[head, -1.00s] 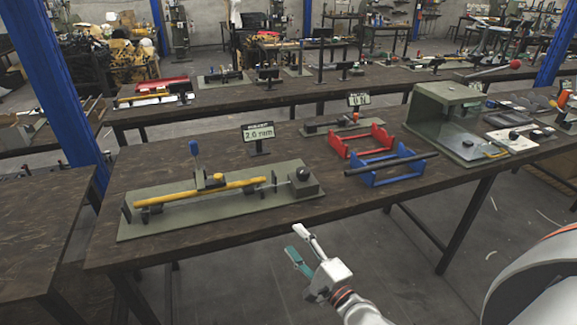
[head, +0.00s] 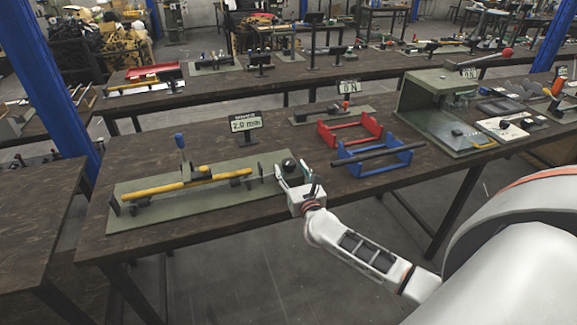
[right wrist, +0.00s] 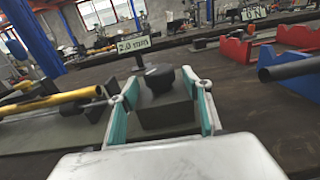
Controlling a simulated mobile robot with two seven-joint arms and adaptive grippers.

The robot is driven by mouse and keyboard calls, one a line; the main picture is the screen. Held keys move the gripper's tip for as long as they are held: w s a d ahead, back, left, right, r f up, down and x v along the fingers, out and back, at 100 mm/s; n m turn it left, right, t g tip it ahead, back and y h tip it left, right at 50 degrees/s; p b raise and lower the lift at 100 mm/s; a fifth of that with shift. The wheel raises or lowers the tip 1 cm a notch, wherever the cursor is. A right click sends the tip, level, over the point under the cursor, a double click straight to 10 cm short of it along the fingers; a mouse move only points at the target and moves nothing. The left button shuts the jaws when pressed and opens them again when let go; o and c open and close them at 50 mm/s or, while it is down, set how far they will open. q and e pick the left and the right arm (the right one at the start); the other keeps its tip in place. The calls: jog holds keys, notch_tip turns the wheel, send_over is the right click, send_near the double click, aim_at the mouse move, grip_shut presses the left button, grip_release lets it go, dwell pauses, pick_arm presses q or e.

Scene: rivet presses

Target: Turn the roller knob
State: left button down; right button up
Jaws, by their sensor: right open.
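A black round knob (head: 289,165) sits on a dark block at the right end of the green-grey fixture plate (head: 142,213). My right gripper (head: 298,180) is open at the front right of the knob. In the right wrist view the knob (right wrist: 160,78) and its block (right wrist: 166,110) show between and beyond the two teal-padded fingers (right wrist: 157,100). I cannot tell whether a finger touches the block. My left gripper is not in view.
A display reading 2.0 mm (head: 245,122) stands behind the fixture. A red stand (head: 350,130) and a blue stand (head: 382,162) holding a black bar are to the right. A green-grey press frame (head: 435,110) is farther right. The table's front edge lies below my gripper.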

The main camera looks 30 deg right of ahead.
jog(key=shift+x, duration=0.85)
jog(key=shift+w+d, duration=0.1)
jog(key=shift+w, duration=0.2)
jog(key=c, duration=1.1)
jog(key=shift+c, duration=0.2)
jog(key=shift+m+h, duration=0.3)
jog(key=shift+h, duration=0.2)
